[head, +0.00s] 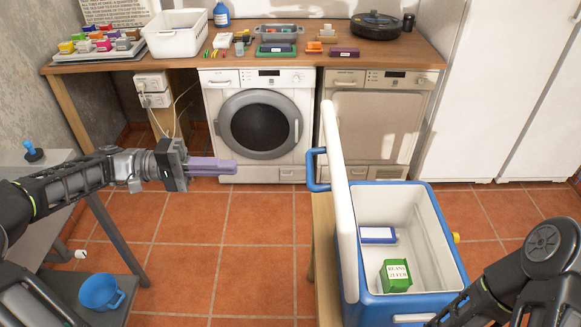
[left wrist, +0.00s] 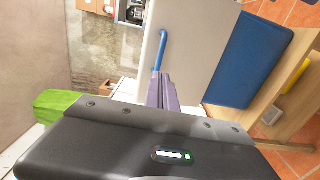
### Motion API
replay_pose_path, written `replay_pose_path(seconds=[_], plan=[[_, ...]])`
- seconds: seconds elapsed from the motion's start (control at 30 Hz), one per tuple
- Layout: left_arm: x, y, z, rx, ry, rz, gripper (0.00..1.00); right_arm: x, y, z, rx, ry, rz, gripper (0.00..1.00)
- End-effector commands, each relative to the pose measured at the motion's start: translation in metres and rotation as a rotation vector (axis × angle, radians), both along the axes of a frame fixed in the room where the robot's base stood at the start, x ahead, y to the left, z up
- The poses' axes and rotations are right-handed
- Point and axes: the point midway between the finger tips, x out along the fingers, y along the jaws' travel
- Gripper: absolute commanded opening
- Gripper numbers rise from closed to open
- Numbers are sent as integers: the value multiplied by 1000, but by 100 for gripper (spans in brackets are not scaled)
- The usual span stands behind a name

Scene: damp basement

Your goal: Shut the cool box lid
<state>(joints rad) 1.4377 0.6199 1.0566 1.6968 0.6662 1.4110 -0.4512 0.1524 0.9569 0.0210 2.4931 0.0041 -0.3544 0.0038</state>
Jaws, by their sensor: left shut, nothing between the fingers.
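The blue cool box (head: 458,268) stands open at the lower right, with a white inside. Its white lid (head: 342,195) stands about upright along the box's left side. A blue handle (head: 316,170) sticks out from the lid towards the left. My left gripper (head: 236,166) is shut and empty, left of the handle with a gap between. In the left wrist view the gripper's fingers (left wrist: 166,78) point towards the lid (left wrist: 190,50) and its handle (left wrist: 160,48). The right arm shows at the lower right; its gripper is out of view.
A green box (head: 396,277) and a blue-and-white pack (head: 378,235) lie inside the cool box. It rests on a wooden stand (head: 325,250). A washing machine (head: 259,125) and a dryer (head: 370,125) stand behind. A blue mug (head: 100,291) sits on a low shelf at left.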

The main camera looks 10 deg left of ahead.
Motion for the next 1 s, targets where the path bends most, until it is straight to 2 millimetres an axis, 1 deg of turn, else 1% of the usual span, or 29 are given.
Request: replay_pose_path(seconds=[0.23, 0.5, 0.8, 0.87, 1.0], plan=[[5, -23, -3, 6, 1, -4, 0, 1, 0, -8, 2, -3, 0, 0], [14, -63, -5, 4, 0, -6, 0, 3, 1, -22, 5, -8, 3, 0], [23, -97, -4, 3, -2, -2, 0, 3, 1, -35, 7, -11, 3, 0], [25, -106, 0, -1, 1, -4, 0, 3, 1, -28, 7, -11, 3, 0], [30, -123, 0, -2, 1, 0, 0, 3, 1, -24, 6, -11, 3, 0]])
